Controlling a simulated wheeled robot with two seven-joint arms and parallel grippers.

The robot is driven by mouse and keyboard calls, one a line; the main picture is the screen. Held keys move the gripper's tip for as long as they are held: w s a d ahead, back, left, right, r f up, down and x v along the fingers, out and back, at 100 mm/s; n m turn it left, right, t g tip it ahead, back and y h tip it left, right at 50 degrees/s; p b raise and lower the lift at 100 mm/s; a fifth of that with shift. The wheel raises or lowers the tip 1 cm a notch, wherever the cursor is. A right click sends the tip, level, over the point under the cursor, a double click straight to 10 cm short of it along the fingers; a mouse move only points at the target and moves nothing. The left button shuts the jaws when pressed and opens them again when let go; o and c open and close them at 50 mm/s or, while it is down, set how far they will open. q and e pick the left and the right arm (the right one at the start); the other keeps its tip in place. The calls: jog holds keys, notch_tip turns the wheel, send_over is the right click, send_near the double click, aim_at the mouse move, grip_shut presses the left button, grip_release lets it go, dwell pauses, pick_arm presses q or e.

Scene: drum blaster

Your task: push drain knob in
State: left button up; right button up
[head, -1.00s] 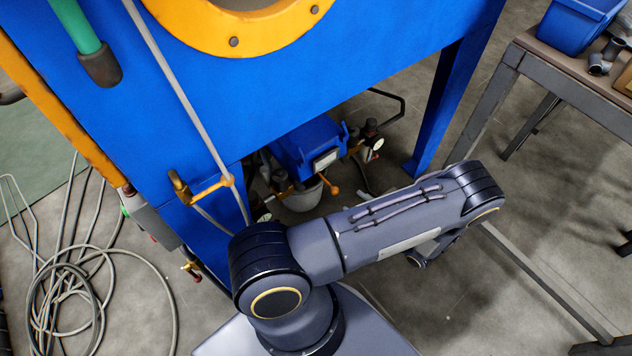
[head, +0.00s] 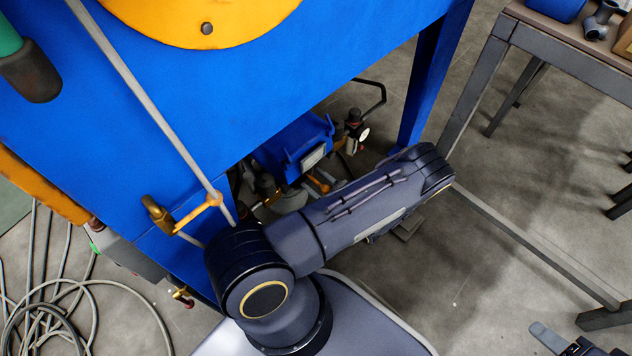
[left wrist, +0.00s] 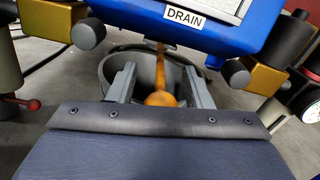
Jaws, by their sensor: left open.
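The drain knob (left wrist: 161,98) is an orange ball on an orange stem, below the white DRAIN label (left wrist: 184,17) on a blue unit. In the left wrist view it lies between the two grey fingers of my left gripper (left wrist: 159,72), with a gap on each side. The gripper is open and holds nothing. In the head view an orange part of the knob (head: 318,186) shows under the blue machine, just beyond my left forearm. That forearm hides the left gripper there. A dark part at the bottom right edge may be my right gripper (head: 566,341); its jaws are unclear.
The blue machine (head: 300,65) overhangs the drain unit, with a leg (head: 432,85) at its right. A grey bucket-like vessel (left wrist: 113,70) is behind the knob. Gauge and valve fittings (left wrist: 303,103) flank it. A workbench (head: 515,38) stands right; hoses (head: 85,300) lie left.

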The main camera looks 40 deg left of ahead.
pick_arm(q)
grip_shut()
dwell(0.3)
jog(key=shift+w+a, duration=0.15)
jog(key=shift+a, duration=1.2)
grip_release()
jog(key=d+p, duration=0.1)
jog(key=d, duration=0.6)
jog(key=shift+s+d, duration=0.35)
jog(key=shift+d, duration=0.05)
jog(key=shift+d, duration=0.1)
